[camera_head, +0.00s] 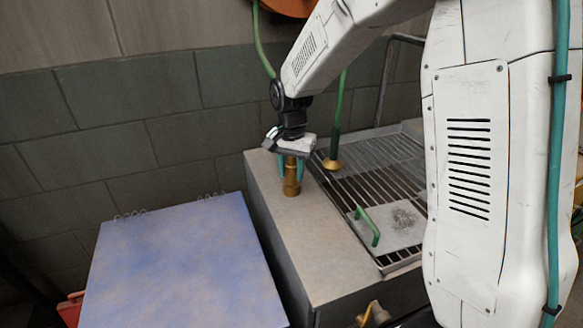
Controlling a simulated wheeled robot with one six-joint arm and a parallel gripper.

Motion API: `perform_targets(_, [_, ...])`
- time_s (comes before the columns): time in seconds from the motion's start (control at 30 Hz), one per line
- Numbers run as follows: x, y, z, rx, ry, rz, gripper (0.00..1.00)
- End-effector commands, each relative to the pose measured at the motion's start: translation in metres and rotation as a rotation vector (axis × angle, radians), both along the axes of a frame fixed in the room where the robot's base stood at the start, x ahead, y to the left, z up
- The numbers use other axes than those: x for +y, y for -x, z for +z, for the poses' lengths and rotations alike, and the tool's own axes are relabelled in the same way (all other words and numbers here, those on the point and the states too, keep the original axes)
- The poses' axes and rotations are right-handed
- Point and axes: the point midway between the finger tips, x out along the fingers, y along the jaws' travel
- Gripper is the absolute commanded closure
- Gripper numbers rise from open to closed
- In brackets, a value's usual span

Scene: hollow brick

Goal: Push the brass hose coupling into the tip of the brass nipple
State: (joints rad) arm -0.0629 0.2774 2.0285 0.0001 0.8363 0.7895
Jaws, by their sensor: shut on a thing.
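My gripper (291,172) points down over the back of the grey counter, its teal fingers on both sides of an upright brass piece. It is shut on this piece, which I take to be the brass hose coupling (291,170). Directly below, in line with it, is a wider brass section (291,188) at the counter top, which looks like the brass nipple. The two read as one upright column. I cannot tell where one ends and the other begins, or how deep they are engaged. The fingers and wrist hide the top of the coupling.
A green hose with a flared brass end (333,163) hangs just right of my gripper, near a metal grate (375,165). A plate with a green handle (368,226) lies on the grate. A blue spiral-bound board (185,265) is at left. A brass fitting (375,313) shows at the counter's front.

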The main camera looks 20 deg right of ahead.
Motion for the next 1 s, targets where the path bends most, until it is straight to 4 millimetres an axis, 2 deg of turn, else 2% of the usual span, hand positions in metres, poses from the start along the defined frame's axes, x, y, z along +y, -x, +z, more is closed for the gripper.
perform_targets(0.2, [0.000, 0.000, -0.004, 0.000, 0.000, 0.000, 0.91])
perform_targets(0.23, [0.000, 0.000, -0.004, 0.000, 0.000, 0.000, 0.62])
perform_targets(0.3, [0.000, 0.000, -0.004, 0.000, 0.000, 0.000, 0.43])
perform_targets(0.33, [0.000, 0.000, -0.004, 0.000, 0.000, 0.000, 0.40])
perform_targets(0.67, [0.000, 0.000, 0.001, -0.001, 0.000, 0.000, 0.40])
perform_targets(1.0, [0.000, -0.001, 0.055, -0.004, 0.000, 0.000, 0.40])
